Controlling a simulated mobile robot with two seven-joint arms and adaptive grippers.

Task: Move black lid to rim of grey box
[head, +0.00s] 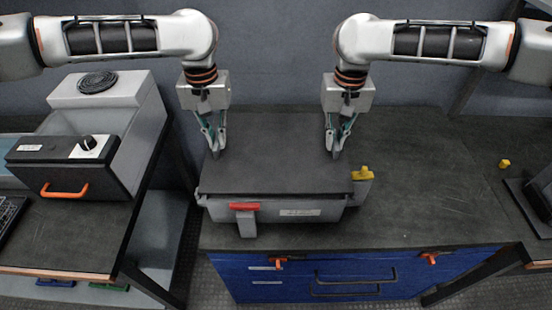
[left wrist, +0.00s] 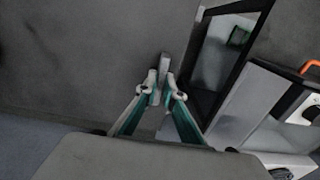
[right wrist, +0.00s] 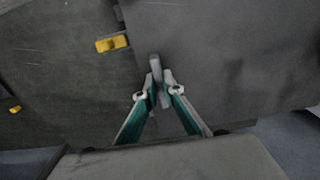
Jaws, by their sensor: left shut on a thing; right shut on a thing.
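The black lid (head: 275,160) is a flat dark panel lying level over the grey box (head: 275,213) and covering its opening. I cannot tell if it touches the rim or hovers just above it. My left gripper (head: 217,150) is at the lid's left edge, shut on a small grey tab (left wrist: 165,63) there. My right gripper (head: 335,152) is at the right edge, shut on a similar grey tab (right wrist: 155,64). The lid also fills much of the left wrist view (left wrist: 80,60) and the right wrist view (right wrist: 230,50). The box interior is hidden.
A red clip (head: 244,206) is on the box's front and a yellow clip (head: 362,173) at its right side. The box stands on a dark worktop (head: 430,190) with free room at right. A small yellow piece (head: 504,163) lies there. A grey-white device (head: 110,110) stands left.

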